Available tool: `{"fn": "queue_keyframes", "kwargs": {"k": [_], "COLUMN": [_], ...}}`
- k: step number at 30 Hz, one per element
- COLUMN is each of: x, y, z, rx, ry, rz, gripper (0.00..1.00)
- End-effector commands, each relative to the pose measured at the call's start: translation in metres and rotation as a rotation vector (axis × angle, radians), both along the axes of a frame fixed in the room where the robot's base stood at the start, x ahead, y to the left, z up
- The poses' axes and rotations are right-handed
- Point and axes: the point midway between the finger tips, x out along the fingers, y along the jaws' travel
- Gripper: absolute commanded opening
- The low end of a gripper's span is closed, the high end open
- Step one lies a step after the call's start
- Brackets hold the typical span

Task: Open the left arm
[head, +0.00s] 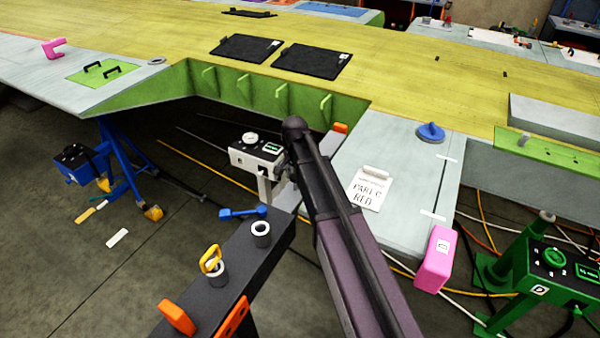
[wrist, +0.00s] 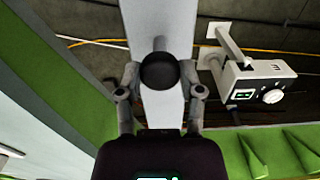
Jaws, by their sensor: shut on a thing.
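In the wrist view a round black knob (wrist: 160,71) stands on a short grey stem on a pale grey bar (wrist: 160,20). The bar runs down from the top of the picture. My gripper (wrist: 159,78) has one finger on each side of the knob and is shut on it. I cannot tell from these views how far the bar has swung.
A grey box with a dial (wrist: 258,83) is close beside the bar; it also shows in the head view (head: 257,153). The green-ribbed wing edge (head: 245,93) lies just beyond. A pink block (head: 434,259) and a green machine (head: 545,270) are at right. Cables cross the floor.

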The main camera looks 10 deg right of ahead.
Motion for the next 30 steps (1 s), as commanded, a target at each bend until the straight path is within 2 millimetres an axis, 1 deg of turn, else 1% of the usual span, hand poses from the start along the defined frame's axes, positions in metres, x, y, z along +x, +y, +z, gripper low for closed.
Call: {"fn": "queue_keyframes", "kwargs": {"k": [6,7,8,9,10,26,30], "x": [-0.0008,-0.0007,-0.0007,-0.0005,-0.0005,0.0006,0.0006], "y": [-0.0024,-0.0023,-0.0023,-0.0022,-0.0020,-0.0008,-0.0007], "z": [-0.0003,-0.0003,-0.0003,-0.0003,-0.0003,0.0003,0.0044], "rx": [-0.005,-0.005,-0.005,-0.004,-0.005,-0.001,-0.001], "ry": [0.004,0.004,0.004,0.003,0.002,0.000,0.000], "rz": [-0.002,-0.002,-0.002,-0.002,-0.002,-0.001,0.000], "gripper": [0.00,0.58,0.67,0.78,0.83,0.83,0.83]}}
